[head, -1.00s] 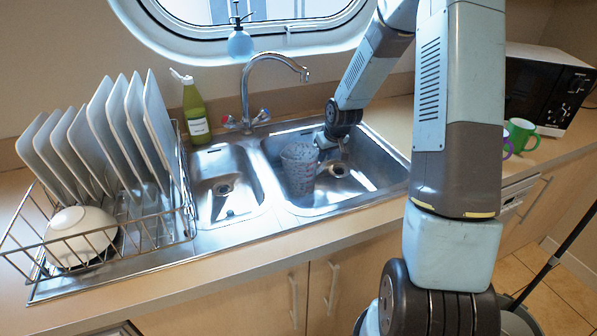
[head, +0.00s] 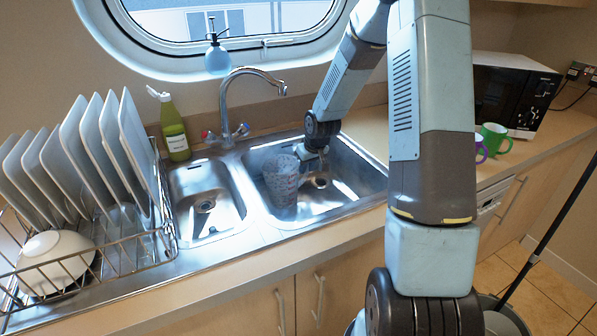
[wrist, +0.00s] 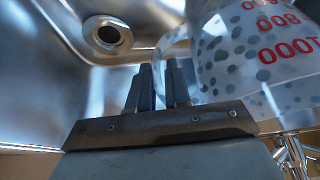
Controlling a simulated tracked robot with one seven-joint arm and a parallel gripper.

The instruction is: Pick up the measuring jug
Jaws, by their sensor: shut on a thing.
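The measuring jug (head: 282,184) is clear with grey spots and stands upright, as far as I can tell, in the larger right-hand sink basin. In the wrist view the jug (wrist: 262,55) shows red numbers on its wall, and its handle curves toward my fingers. My gripper (wrist: 161,85) is shut on the jug's handle, with the two dark fingers close together beside the jug's body. In the head view my gripper (head: 308,153) is small, at the right side of the jug. I cannot tell whether the jug's base touches the basin floor.
The tap (head: 240,95) rises behind the basins. A dish rack (head: 150,240) with plates and a white bowl (head: 55,262) is at left. A green bottle (head: 174,130) stands behind the small basin. Mugs (head: 494,138) and a microwave (head: 515,95) are at right.

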